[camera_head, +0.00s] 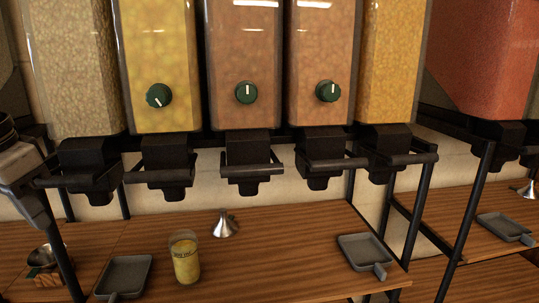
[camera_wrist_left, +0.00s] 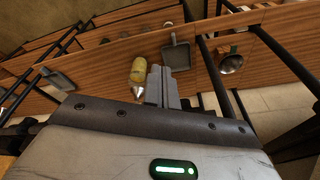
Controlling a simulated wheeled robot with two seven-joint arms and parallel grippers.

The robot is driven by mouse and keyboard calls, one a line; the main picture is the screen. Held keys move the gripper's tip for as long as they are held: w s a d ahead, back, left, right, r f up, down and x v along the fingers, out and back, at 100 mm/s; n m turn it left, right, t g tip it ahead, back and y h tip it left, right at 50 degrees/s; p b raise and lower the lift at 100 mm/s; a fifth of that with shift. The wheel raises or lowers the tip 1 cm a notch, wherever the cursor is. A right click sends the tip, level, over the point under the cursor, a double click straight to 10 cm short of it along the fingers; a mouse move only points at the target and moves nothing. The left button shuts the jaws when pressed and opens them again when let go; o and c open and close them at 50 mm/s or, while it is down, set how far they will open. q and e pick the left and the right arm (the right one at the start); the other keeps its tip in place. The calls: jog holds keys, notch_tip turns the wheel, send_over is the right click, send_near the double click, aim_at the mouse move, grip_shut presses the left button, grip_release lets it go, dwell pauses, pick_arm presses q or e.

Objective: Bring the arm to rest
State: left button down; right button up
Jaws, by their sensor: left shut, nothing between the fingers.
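My left gripper (camera_head: 40,215) is at the left edge of the head view, in front of the leftmost dispenser. In the left wrist view its fingers (camera_wrist_left: 162,72) are together with nothing held between them. In that view the gripper is above the wooden counter, its fingers overlapping the space beside a glass of yellow grains (camera_wrist_left: 138,68). The glass (camera_head: 185,258) stands upright on the counter in the head view, apart from the gripper. My right gripper is in neither view.
A row of dispensers (camera_head: 246,60) with black spouts hangs above the wooden counter (camera_head: 290,245). A metal funnel (camera_head: 225,225) and grey scoops (camera_head: 125,276) (camera_head: 363,251) lie on it. A metal bowl (camera_head: 43,257) is at left. Black frame posts (camera_head: 385,210) rise at the right.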

pick_arm(q)
jog(key=s+a+f, duration=0.2)
jog(key=f, duration=0.8)
jog(key=s+a+f, duration=0.3)
jog(key=f, duration=0.8)
jog(key=s+d+f, duration=0.4)
jog(key=f, duration=0.4)
jog(key=s+d+f+t, duration=0.1)
jog(key=s+d+f, duration=0.2)
jog(key=d, duration=0.5)
jog(key=s+d+f, duration=0.2)
jog(key=s+d, duration=0.1)
jog(key=d, duration=0.5)
jog(key=w+d+f+t+h, duration=0.1)
jog(key=w+d+f+t, duration=0.1)
jog(key=f, duration=0.3)
jog(key=w+d+f+t+h, duration=0.1)
jog(key=w+d+f+t, duration=0.1)
jog(key=w+f+t, duration=0.1)
notch_tip(320, 180, down, 2)
jog(key=shift+w+d+f+t, duration=0.1)
jog(key=shift+w+d+t, duration=0.2)
jog(key=shift+t, duration=0.4)
